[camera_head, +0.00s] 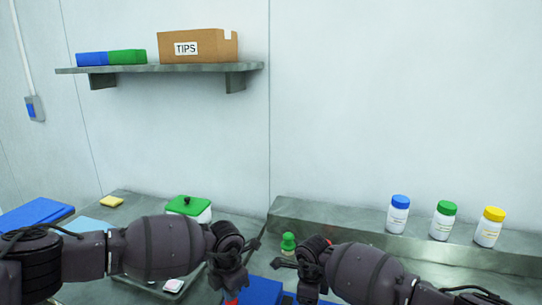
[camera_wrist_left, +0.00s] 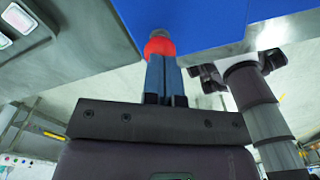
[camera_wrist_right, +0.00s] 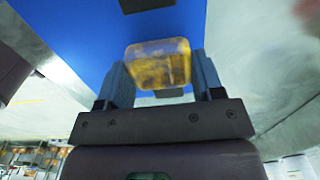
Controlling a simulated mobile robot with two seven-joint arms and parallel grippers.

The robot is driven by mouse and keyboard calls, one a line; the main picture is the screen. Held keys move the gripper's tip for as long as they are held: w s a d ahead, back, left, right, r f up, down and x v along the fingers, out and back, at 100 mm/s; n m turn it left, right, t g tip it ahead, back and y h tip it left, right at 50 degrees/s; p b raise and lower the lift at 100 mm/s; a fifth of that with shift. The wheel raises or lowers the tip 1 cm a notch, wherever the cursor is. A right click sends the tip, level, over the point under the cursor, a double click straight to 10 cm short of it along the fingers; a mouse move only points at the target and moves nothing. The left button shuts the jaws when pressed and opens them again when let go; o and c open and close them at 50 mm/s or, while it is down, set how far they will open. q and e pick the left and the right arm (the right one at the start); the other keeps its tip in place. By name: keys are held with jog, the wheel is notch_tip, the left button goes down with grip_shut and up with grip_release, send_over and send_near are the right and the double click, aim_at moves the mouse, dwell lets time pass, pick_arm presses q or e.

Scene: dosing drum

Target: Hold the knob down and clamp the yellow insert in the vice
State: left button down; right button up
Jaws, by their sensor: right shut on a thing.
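My left gripper (camera_wrist_left: 165,62) is shut, its two fingers side by side, with the red knob (camera_wrist_left: 159,46) right at their tips. In the head view a bit of red shows just under this gripper (camera_head: 231,293). My right gripper (camera_wrist_right: 160,70) is shut on the yellow insert (camera_wrist_right: 158,62), a translucent amber block between its fingers. The blue body of the vice (camera_head: 262,291) lies between the two grippers at the bottom of the head view. It also fills much of the right wrist view (camera_wrist_right: 75,35). The vice's jaws cannot be made out clearly.
A small green-topped item (camera_head: 288,243) stands behind the grippers. A green-lidded tub (camera_head: 188,205) and a yellow sponge-like block (camera_head: 111,202) are at the left. Bottles with blue (camera_head: 398,214), green (camera_head: 443,220) and yellow (camera_head: 489,227) caps stand on the raised ledge at the right.

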pick_arm(q)
jog(key=shift+s+f, duration=0.1)
jog(key=shift+f, duration=0.05)
pick_arm(e)
jog(key=shift+f, duration=0.3)
jog(key=shift+f, duration=0.5)
jog(key=shift+f, duration=0.15)
jog(key=o, duration=1.2)
jog(key=shift+c, duration=0.2)
jog(key=shift+r, duration=4.55)
